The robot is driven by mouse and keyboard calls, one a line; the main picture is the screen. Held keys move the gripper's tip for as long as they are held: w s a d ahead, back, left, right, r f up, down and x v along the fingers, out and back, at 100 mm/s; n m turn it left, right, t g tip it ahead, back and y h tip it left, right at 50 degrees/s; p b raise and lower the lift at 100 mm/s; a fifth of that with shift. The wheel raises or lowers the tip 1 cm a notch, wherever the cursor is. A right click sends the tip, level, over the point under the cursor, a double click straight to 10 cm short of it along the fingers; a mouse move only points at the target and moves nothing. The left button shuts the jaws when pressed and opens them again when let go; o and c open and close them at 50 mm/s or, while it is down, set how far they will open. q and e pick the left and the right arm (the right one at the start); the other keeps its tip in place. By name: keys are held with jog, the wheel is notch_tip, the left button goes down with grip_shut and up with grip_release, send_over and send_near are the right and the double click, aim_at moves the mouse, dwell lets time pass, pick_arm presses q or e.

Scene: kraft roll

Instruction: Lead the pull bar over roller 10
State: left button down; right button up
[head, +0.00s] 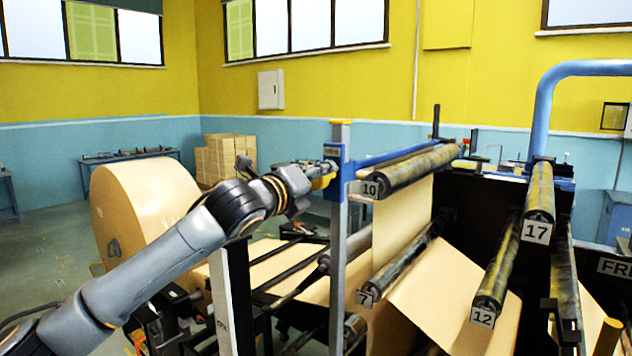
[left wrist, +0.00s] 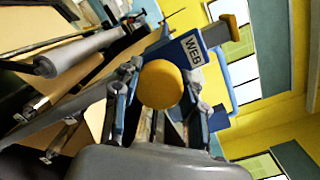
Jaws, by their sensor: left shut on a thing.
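The blue pull bar (head: 395,153) extends right from a blue block (head: 334,153) on an upright grey post (head: 340,230) with a yellow cap. My left gripper (head: 318,177) is at the block's near side. In the left wrist view, my left gripper (left wrist: 160,100) is shut on the yellow knob (left wrist: 161,84) beside the blue block marked WEB (left wrist: 192,50). Roller 10 (head: 415,167) lies along the bar's near right side, its top slightly below or level with the bar. Brown paper (head: 402,220) rises from roller 7 (head: 405,262) toward roller 10; its upper edge is hidden. My right gripper is not seen.
Roller 12 (head: 496,270) and roller 17 (head: 540,195) stand to the right, with a blue tube frame (head: 543,100) behind. A large paper roll (head: 140,205) stands at the left. Cardboard boxes (head: 228,157) are stacked by the wall. The space above roller 10 looks clear.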

pick_arm(q)
jog(key=shift+s+d+r, duration=0.25)
jog(key=shift+s+d, duration=0.3)
jog(key=shift+d, duration=0.2)
jog(key=shift+s+d+r, duration=0.3)
jog(key=shift+s+d, duration=0.2)
jog(key=shift+d, duration=0.2)
jog(key=shift+s+d+r, duration=0.25)
jog(key=shift+s+d, duration=0.3)
jog(key=shift+d, duration=0.2)
jog(key=shift+s+d+f+b, duration=0.65)
jog(key=shift+d+f, duration=0.15)
jog(key=shift+d, duration=0.1)
jog(key=shift+s+d+f+b, duration=0.65)
jog(key=shift+d+f, duration=0.1)
jog(key=shift+d, duration=0.15)
jog(key=shift+f, duration=0.1)
